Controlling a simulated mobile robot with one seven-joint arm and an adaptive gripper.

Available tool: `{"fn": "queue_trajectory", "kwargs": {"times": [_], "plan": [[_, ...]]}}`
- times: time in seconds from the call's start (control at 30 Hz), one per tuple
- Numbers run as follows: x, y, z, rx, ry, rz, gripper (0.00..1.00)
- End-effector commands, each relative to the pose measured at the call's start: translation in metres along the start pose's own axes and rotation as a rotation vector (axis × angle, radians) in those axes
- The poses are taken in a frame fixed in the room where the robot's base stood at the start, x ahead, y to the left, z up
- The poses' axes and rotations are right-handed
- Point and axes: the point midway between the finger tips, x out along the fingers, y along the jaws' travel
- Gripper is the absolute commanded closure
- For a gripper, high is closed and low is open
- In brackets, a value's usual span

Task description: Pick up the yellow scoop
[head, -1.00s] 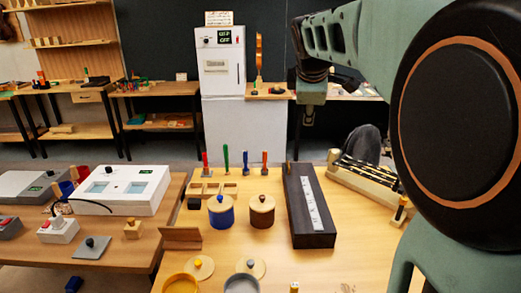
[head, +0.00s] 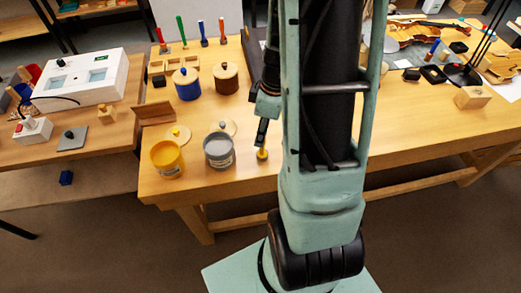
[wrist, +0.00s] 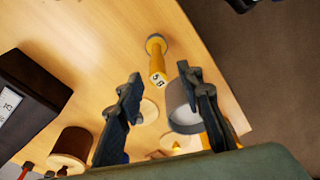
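The yellow scoop (wrist: 157,62) stands on the table near its front edge, with a marked end facing the wrist camera and a round grey-rimmed end at the table. In the head view it is a small yellow shape (head: 262,155) just below my gripper (head: 262,133). In the wrist view my gripper (wrist: 159,74) is open, its two dark fingers apart. The scoop's marked end shows between and just beyond the fingertips. I cannot tell how much height separates them, and I see no contact.
A grey pot (head: 218,152) and a yellow pot (head: 167,160) stand left of the scoop, lids (head: 180,133) behind them. Blue (head: 187,86) and brown (head: 226,80) lidded pots stand farther back. A dark box (wrist: 27,88) lies left in the wrist view. The front table edge is close.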

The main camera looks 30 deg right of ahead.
Motion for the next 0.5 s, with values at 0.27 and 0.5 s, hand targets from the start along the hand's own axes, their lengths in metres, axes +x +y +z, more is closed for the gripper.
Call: {"fn": "queue_trajectory", "kwargs": {"times": [0.27, 0.5], "plan": [[0.019, 0.0, 0.001, 0.0, -0.002, 0.0, 0.66], [0.047, 0.0, 0.004, 0.001, -0.002, -0.002, 0.66]]}}
